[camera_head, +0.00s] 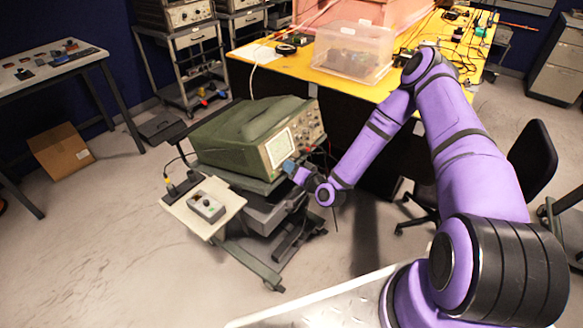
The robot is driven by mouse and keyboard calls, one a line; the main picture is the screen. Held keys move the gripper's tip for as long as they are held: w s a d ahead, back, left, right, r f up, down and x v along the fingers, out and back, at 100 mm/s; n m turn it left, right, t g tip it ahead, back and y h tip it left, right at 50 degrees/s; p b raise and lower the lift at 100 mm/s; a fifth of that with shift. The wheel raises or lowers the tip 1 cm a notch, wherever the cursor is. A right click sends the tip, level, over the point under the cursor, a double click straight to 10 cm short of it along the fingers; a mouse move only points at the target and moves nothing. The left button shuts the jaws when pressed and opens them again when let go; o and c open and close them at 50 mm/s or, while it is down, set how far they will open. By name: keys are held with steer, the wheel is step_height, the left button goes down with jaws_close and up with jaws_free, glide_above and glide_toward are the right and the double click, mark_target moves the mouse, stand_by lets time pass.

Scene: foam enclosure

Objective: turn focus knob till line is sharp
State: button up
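A green oscilloscope (245,135) stands on a cart in the middle of the view. Its front panel faces right, with a small pale screen (279,148) and several knobs (308,121) beside it. My purple arm reaches in from the right. My gripper (290,166) is at the lower part of the front panel, just right of the screen's bottom. It looks close to the panel, but I cannot tell whether it touches a knob. The fingers are too small to read. The focus knob cannot be made out, and the line on the screen is too small to judge.
The cart has a side shelf (228,199) with a small grey box (207,206) on it. A yellow table (285,62) behind carries a clear plastic bin (352,50) and cables. A black chair (533,160) stands right. A cardboard box (61,152) lies left. Floor is clear at front left.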

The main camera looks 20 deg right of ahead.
steer(key=v, duration=1)
steer(key=shift+s, duration=0.4)
steer(key=shift+d+r, duration=0.15)
